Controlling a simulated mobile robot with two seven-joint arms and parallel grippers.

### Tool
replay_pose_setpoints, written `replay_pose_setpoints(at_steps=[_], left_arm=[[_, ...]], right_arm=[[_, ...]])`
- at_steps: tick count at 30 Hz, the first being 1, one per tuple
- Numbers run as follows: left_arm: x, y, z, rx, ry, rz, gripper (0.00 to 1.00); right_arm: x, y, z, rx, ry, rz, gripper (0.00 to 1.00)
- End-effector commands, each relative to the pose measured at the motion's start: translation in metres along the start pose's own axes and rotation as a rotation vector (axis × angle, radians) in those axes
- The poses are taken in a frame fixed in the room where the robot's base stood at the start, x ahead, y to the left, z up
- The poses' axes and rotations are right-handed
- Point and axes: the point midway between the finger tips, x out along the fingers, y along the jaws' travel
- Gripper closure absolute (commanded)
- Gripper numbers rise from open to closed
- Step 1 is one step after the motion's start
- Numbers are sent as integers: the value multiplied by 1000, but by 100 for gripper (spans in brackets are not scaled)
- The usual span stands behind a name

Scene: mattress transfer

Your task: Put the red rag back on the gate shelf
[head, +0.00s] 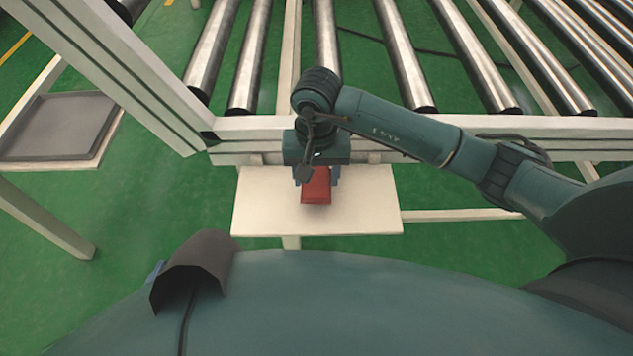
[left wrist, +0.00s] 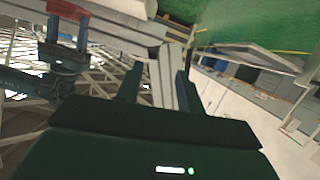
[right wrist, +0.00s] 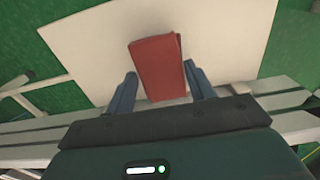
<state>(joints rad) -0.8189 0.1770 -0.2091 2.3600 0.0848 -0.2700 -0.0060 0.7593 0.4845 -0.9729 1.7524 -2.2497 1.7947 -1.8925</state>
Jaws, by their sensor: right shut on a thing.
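The red rag (head: 316,186) is a folded block held between the fingers of my right gripper (head: 317,182), over the pale gate shelf (head: 262,205). In the right wrist view, the rag (right wrist: 157,68) sits between the two blue fingers (right wrist: 163,84), with the shelf (right wrist: 225,35) behind it. I cannot tell whether the rag touches the shelf. The rag (left wrist: 68,10) also shows at the top left of the left wrist view. My left gripper (left wrist: 158,78) has its fingers apart, with nothing held between them. It does not show in the head view.
A roller conveyor (head: 325,50) with a white frame (head: 450,122) stands just behind the shelf. A white diagonal beam (head: 105,65) crosses at the left. A grey tray (head: 60,125) lies on a stand at the far left. Green floor (head: 150,205) is open between.

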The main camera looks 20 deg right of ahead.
Motion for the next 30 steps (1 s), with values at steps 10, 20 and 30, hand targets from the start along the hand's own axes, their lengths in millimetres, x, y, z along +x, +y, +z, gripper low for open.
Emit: replay_pose_setpoints(at_steps=[10, 20, 30], left_arm=[[-1, 0, 0, 2, 5, -2, 62], [-2, -1, 0, 7, 16, -3, 62], [-2, -1, -4, 7, 22, -4, 62]], right_arm=[[29, 0, 0, 0, 1, -1, 68], [32, 0, 0, 0, 0, 0, 38], [32, 0, 0, 0, 0, 0, 24]])
